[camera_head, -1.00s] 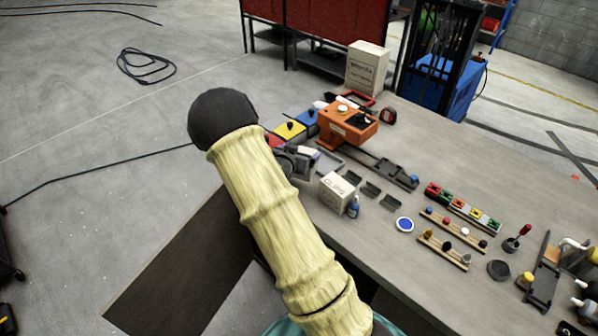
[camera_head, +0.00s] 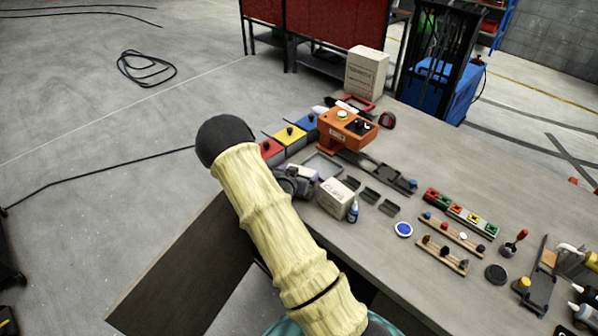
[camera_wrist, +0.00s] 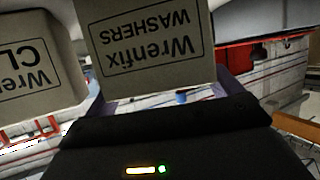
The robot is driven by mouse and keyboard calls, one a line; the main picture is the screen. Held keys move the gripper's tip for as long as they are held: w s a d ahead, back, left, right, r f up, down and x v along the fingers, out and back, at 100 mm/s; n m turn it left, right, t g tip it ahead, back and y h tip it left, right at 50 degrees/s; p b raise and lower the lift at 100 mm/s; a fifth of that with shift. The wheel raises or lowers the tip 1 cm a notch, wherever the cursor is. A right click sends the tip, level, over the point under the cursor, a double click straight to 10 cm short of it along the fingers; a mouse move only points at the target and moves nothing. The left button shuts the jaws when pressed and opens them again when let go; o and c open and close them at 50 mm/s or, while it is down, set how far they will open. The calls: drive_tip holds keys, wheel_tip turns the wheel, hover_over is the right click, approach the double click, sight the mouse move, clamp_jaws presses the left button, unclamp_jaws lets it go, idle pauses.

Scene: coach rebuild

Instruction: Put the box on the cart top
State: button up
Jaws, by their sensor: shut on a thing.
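In the wrist view, a pale box lettered "Wrenfix WASHERS" (camera_wrist: 150,45) appears upside down between lilac fingers. My gripper (camera_head: 295,182) is shut on it, low over the near left edge of the bench (camera_head: 400,265). In the head view the held box is mostly hidden by my gripper and arm. A second pale box, lettered "Wrenfix CL…" (camera_wrist: 38,75), is just left of it in the wrist view. It stands on the bench right of my gripper in the head view (camera_head: 337,198). I cannot tell which surface is the cart top; a dark flat panel (camera_head: 180,270) lies at lower left.
Small black trays (camera_head: 370,195) and racks of parts (camera_head: 450,236) lie to the right. A larger carton (camera_head: 367,72) stands behind. Open floor is at left.

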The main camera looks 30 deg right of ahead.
drive_tip(key=o, duration=0.8)
drive_tip(key=shift+f, duration=0.1)
drive_tip(key=shift+o, duration=1)
drive_tip(key=shift+w, duration=0.1)
drive_tip(key=shift+a, duration=0.15)
drive_tip(key=b+v, duration=0.3)
drive_tip(key=v, duration=0.9)
